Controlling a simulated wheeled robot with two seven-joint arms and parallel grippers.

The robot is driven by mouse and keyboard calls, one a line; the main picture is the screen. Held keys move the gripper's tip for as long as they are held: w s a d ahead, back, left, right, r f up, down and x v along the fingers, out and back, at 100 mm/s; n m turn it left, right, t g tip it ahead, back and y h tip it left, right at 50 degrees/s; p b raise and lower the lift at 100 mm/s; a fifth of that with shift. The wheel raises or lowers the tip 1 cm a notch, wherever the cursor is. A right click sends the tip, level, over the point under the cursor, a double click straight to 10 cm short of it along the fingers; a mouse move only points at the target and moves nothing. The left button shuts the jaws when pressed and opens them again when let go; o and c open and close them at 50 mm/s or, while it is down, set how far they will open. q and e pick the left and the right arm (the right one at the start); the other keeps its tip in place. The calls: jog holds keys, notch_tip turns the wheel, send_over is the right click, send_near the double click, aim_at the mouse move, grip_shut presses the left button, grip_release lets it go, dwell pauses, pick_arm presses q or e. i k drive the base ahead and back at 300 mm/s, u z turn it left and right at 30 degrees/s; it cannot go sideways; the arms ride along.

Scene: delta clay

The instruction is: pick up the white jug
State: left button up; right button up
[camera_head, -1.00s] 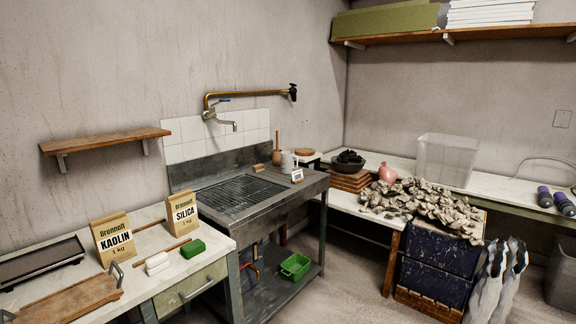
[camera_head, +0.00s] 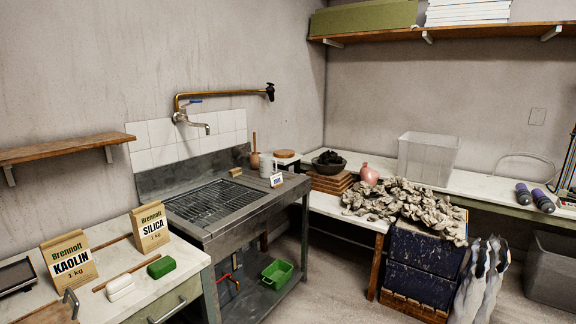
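The white jug (camera_head: 266,165) stands upright at the back right corner of the metal sink unit (camera_head: 225,220). It is small in the picture. It stands beside a brown pot with a wooden handle sticking up (camera_head: 254,152) and behind a small white label card (camera_head: 276,180). Neither of my grippers shows in the head view, so nothing of mine is near the jug in the picture.
A wall tap (camera_head: 190,118) hangs over the sink grid. Kaolin (camera_head: 69,262) and silica (camera_head: 150,227) bags stand on the left bench. A clay heap (camera_head: 405,203), a bowl of dark lumps (camera_head: 328,162) and a pink vase (camera_head: 369,174) are at right. Floor shows between the benches.

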aim_at(265, 161)
jog(key=z, duration=0.55)
jog(key=i, duration=3.3)
jog(key=u, duration=0.6)
